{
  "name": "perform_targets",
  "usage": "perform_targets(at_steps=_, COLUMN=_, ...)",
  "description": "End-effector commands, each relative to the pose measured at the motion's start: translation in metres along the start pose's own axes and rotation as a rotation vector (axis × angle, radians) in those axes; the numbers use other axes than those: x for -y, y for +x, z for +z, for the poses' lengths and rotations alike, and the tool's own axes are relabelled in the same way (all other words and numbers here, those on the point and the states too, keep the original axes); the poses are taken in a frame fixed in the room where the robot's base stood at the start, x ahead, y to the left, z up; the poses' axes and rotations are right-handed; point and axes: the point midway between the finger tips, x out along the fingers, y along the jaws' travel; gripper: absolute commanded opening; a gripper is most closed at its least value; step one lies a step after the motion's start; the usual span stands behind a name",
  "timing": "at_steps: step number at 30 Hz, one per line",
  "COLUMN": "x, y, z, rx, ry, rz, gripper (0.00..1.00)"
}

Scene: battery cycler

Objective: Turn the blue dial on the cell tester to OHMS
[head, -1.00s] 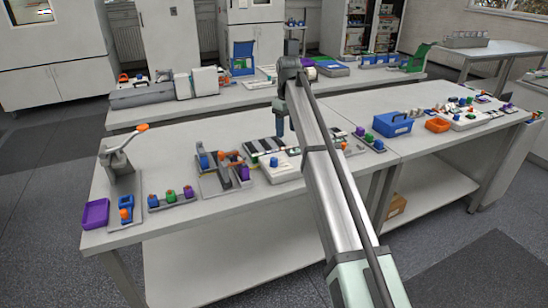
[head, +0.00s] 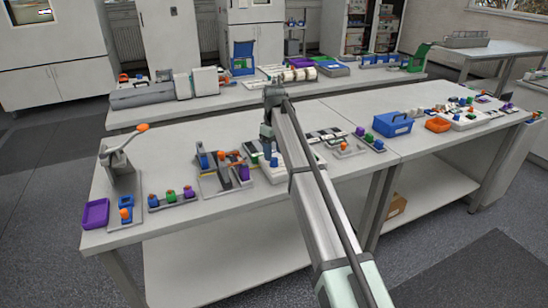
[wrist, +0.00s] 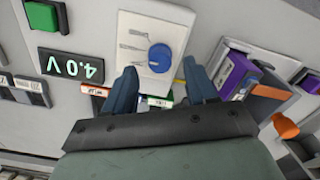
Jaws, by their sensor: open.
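The cell tester is a white panel (wrist: 135,60) with grey marks too small to read. Its round blue dial (wrist: 160,57) shows fully in the wrist view, just beyond my fingertips. I cannot tell which mark the dial points at. My gripper (wrist: 160,84) is open, its two blue-grey fingers apart with no dial between them. In the head view, my gripper (head: 267,138) is above and just behind the blue dial (head: 273,162) on the front bench.
A purple block (wrist: 235,76) stands close to the right finger. An orange knob (wrist: 285,125) is further right.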

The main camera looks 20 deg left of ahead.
Motion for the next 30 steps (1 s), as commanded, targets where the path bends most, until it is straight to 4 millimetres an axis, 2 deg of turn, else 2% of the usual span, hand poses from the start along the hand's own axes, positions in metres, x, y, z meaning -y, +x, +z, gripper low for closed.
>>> perform_targets(at_steps=3, x=0.0, y=0.015, z=0.001, rx=0.001, ry=0.0, rz=-0.001, gripper=0.57)
perform_targets(at_steps=9, x=0.0, y=0.027, z=0.0, rx=0.0, ry=0.0, rz=0.0, gripper=0.57)
perform_targets(at_steps=19, x=0.0, y=0.029, z=0.0, rx=0.0, ry=0.0, rz=0.0, gripper=0.57)
perform_targets(at_steps=30, x=0.0, y=0.029, z=0.0, rx=0.0, ry=0.0, rz=0.0, gripper=0.22)
